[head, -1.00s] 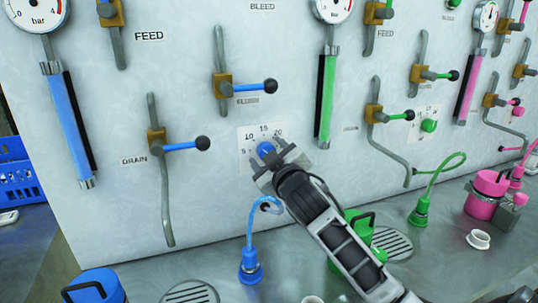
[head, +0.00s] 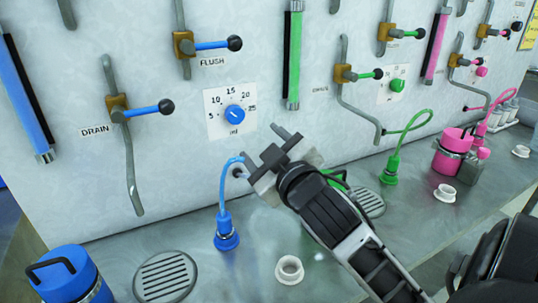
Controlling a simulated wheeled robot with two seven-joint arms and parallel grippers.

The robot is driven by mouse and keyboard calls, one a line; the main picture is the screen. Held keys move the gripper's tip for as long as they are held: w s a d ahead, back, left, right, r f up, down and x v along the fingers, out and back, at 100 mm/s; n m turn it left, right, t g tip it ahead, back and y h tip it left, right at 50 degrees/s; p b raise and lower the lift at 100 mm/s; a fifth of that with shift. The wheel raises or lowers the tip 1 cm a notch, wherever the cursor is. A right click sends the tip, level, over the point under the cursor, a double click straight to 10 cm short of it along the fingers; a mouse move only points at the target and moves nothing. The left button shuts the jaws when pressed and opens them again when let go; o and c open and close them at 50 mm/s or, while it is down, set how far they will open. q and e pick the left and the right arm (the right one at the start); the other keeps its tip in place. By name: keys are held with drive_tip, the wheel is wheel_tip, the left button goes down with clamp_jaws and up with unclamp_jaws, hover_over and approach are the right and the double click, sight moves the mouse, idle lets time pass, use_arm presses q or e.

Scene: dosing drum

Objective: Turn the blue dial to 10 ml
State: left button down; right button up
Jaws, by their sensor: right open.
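The blue dial (head: 235,115) is a round knob on a white scale plate (head: 217,128) on the upright panel. The plate reads 5, 10, 15, 20 and "ml". The dial is in full view, but its small pointer mark is too fine to read surely. My right gripper (head: 262,152) is open and empty, below and to the right of the dial and apart from it. My left gripper is not in view.
Blue lever handles (head: 150,110) marked DRAIN and FLUSH (head: 212,45) stick out left of the dial. A blue hose with its plug (head: 226,232) is below. A blue lidded pot (head: 68,275), a drain grate (head: 165,277) and a white cup (head: 289,270) occupy the counter.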

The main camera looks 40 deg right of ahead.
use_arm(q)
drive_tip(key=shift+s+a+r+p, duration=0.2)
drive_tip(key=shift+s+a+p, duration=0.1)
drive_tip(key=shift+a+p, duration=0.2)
use_arm(e)
drive_tip(key=shift+v, duration=0.95)
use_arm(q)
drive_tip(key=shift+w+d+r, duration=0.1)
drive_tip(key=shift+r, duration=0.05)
